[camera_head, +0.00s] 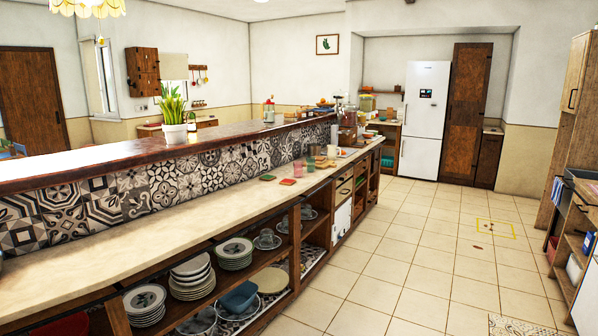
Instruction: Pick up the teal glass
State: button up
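Small glasses stand on the stone counter (150,232), well ahead of me near its middle. One greenish, teal-looking glass (310,163) stands close to the tiled backsplash. A pinkish-brown glass (298,169) stands just to its left. They are small in the picture, so I cannot be sure of the exact colours. My gripper is not in view.
A flat green piece (268,178) and a flat red piece (288,182) lie on the counter nearer me. Open shelves below hold stacked plates (192,272) and a blue container (239,297).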

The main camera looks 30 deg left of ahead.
aim_at(311, 161)
jog(key=i, duration=1.35)
jog(key=u, duration=0.4)
jog(key=i, duration=1.6)
jog(key=u, duration=1.05)
jog(key=i, duration=1.55)
jog(key=u, duration=0.65)
